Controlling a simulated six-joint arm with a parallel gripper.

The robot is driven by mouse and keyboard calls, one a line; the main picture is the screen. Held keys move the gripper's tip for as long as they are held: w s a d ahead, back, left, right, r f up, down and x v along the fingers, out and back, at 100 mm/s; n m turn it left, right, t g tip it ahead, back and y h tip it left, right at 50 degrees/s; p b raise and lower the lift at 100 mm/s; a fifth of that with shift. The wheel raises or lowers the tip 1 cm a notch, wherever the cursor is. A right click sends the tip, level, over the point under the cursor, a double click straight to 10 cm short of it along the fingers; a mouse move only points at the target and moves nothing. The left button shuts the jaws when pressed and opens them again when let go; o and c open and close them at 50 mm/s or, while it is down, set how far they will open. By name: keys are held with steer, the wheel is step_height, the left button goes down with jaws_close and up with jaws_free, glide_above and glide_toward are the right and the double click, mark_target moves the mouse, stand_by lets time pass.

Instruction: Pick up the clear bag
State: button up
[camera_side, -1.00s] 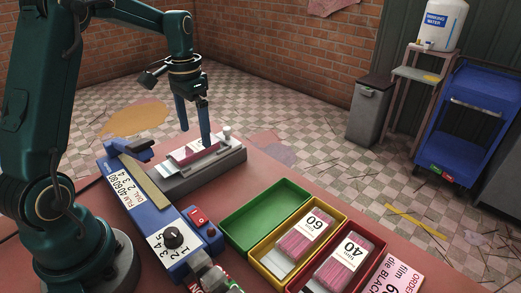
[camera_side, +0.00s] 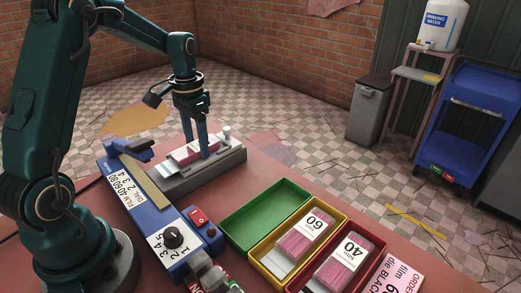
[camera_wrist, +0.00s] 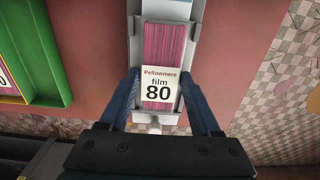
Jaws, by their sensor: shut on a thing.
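The clear bag (camera_side: 187,152) holds pink incense sticks and lies flat in a grey-white trough on a grey block. In the wrist view the bag (camera_wrist: 163,42) carries a white label reading "Pellowmere film 80". My gripper (camera_side: 196,146) points down over the bag, with one blue finger on each side of it. In the wrist view my gripper (camera_wrist: 161,78) is shut across the label end of the bag. The bag still rests in the trough, and parts of it are hidden behind the fingers in the side view.
A blue sealing machine (camera_side: 135,190) with a dial and red switch stands beside the trough. A green tray (camera_side: 262,215) is empty. A yellow tray (camera_side: 332,238) holds a "60" bag and a red tray (camera_side: 371,275) a "40" bag.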

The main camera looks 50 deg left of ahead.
mark_target(197, 146)
steer(key=shift+r, duration=0.1)
step_height(197, 146, up, 18)
steer(key=w+d+f+n, duration=0.3)
steer(key=w+d+f, duration=0.1)
steer(key=w+f, duration=0.25)
steer(key=shift+s+d+f+m, duration=0.5)
steer(key=shift+d+f, duration=1.8)
steer(key=shift+d, duration=0.65)
steer(key=shift+s+d+f+m, duration=0.5)
steer(key=shift+d+f, duration=1.85)
steer(key=shift+d, duration=0.6)
steer(key=shift+s+d+f+m, duration=0.5)
steer(key=shift+d+f, duration=1.8)
steer(key=shift+d, duration=0.65)
